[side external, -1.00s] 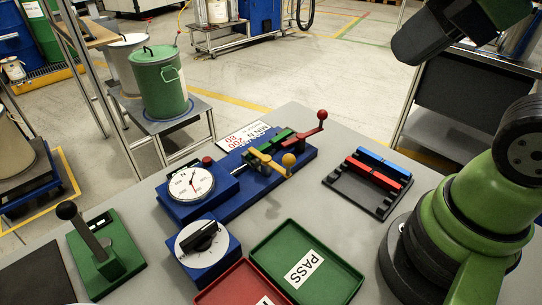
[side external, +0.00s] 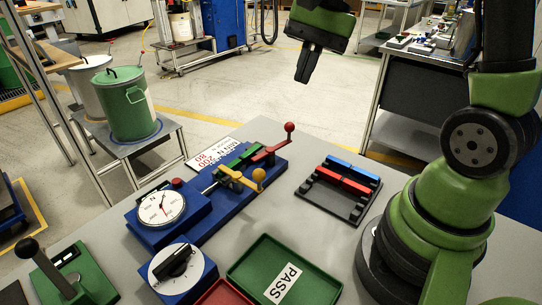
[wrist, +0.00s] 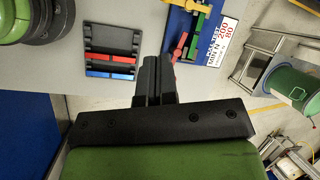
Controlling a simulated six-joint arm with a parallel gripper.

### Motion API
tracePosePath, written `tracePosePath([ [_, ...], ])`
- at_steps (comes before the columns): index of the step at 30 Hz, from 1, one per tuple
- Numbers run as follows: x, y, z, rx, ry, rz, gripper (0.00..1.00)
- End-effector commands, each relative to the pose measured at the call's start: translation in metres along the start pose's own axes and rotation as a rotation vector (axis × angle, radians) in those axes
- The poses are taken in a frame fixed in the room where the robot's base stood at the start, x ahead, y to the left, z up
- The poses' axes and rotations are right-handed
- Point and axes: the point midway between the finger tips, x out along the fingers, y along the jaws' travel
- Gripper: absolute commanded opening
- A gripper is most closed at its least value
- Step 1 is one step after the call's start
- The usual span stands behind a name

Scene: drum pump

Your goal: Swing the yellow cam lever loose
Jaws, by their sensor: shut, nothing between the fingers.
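The yellow cam lever (side external: 236,178) sits on the blue fixture (side external: 212,205) in the side external view, with its yellow ball knob (side external: 258,175) standing up at its right end. A bit of the yellow lever (wrist: 184,4) shows at the top edge of the wrist view, mostly cut off. My gripper (side external: 303,78) hangs high beyond the far end of the fixture, well apart from the lever. Its black fingers (wrist: 153,62) are closed together and empty in the wrist view.
A red lever with a ball (side external: 289,127) and a green block (side external: 243,154) are on the same fixture. A dial gauge (side external: 161,208) stands at its near end. A black rack (side external: 347,207) with blue and red bars is to the right. A green PASS tray (side external: 250,263) lies in front.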

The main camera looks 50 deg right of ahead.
Motion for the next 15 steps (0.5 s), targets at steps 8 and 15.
tracePosePath([
  [8, 0.035, 0.004, -0.057, 0.315, -0.207, 0.024, 0.0],
  [15, 0.048, 0.009, -0.075, 0.42, -0.28, 0.024, 0.0],
])
